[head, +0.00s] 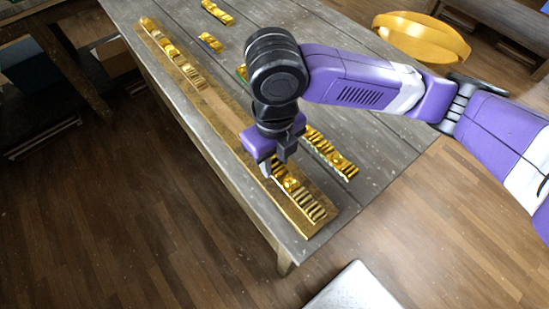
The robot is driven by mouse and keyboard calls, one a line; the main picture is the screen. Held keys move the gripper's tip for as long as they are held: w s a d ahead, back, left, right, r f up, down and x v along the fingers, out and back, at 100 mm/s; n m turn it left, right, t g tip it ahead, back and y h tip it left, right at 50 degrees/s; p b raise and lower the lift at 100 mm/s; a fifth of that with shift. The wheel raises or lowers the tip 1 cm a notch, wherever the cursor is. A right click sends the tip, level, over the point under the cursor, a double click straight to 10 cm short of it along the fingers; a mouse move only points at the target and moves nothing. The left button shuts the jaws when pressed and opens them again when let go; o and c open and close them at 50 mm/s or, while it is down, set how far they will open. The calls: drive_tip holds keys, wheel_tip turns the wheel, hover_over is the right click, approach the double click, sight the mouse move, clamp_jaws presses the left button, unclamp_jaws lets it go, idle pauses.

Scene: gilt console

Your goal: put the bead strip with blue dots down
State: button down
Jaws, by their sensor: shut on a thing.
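My gripper (274,170) points down over the near part of a long wooden board (222,110) on the table. It is shut on a gold bead strip (306,204), whose near end shows beyond the fingers. The strip lies along the board or just above it; I cannot tell whether it touches. Its far end is hidden by my gripper, and I cannot make out blue dots on it.
Another gold strip (170,52) lies on the board's far part, with bare board between. A strip (332,154) lies on the table (372,135) close to the right. Smaller pieces (210,42) (216,12) lie farther back. A yellow round seat (425,38) stands beyond the table.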

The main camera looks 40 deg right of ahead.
sight(275, 163)
drive_tip(key=shift+f, duration=0.15)
drive_tip(key=c, duration=1.1)
unclamp_jaws()
drive_tip(key=shift+o, duration=0.2)
wheel_tip(275, 163, up, 12)
drive_tip(key=shift+r+p, duration=0.2)
drive_tip(key=shift+p, duration=0.15)
